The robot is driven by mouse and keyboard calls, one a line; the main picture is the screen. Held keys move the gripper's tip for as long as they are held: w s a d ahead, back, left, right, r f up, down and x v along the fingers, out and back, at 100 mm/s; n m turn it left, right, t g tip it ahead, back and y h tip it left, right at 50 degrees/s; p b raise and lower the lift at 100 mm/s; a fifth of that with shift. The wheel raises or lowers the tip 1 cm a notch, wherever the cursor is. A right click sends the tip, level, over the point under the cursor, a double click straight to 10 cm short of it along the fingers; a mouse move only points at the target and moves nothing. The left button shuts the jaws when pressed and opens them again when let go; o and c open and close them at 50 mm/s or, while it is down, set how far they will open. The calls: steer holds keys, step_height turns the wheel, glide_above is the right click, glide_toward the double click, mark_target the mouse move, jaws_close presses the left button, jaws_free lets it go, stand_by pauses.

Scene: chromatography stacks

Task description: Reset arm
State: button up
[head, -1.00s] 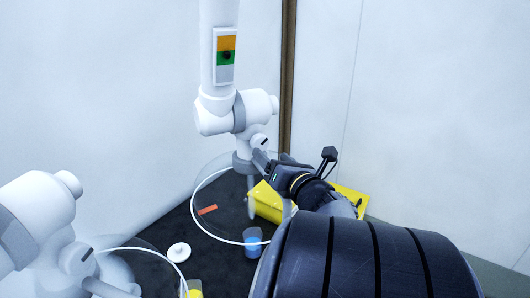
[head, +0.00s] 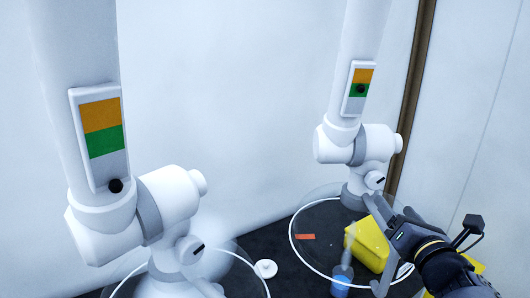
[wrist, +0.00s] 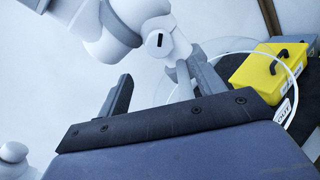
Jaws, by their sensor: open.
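My gripper (head: 384,240) is at the right in the head view, in front of the far white chromatography stack (head: 354,145). In the wrist view its two dark fingers (wrist: 158,92) stand well apart with nothing held between them. Beyond the fingers, the white valve and outlet tube of a stack (wrist: 158,40) show close by. I cannot tell whether a finger touches the tube. My arm comes in from the lower right of the head view.
A second white stack (head: 150,215) stands at left. A yellow box (head: 366,246) sits near my gripper, also seen in the wrist view (wrist: 268,68). A blue-based vessel (head: 340,284), an orange strip (head: 306,237) and a white round piece (head: 265,268) lie on the dark surface. Walls close the back.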

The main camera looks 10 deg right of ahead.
mark_target(377, 184)
steer(key=w, duration=0.3)
steer(key=w+d, duration=0.1)
steer(key=w, duration=0.2)
steer(key=w+p, duration=0.1)
steer(key=w, duration=0.3)
steer(key=shift+d, duration=0.2)
steer(key=shift+s+n, duration=0.15)
steer(key=shift+n, duration=0.25)
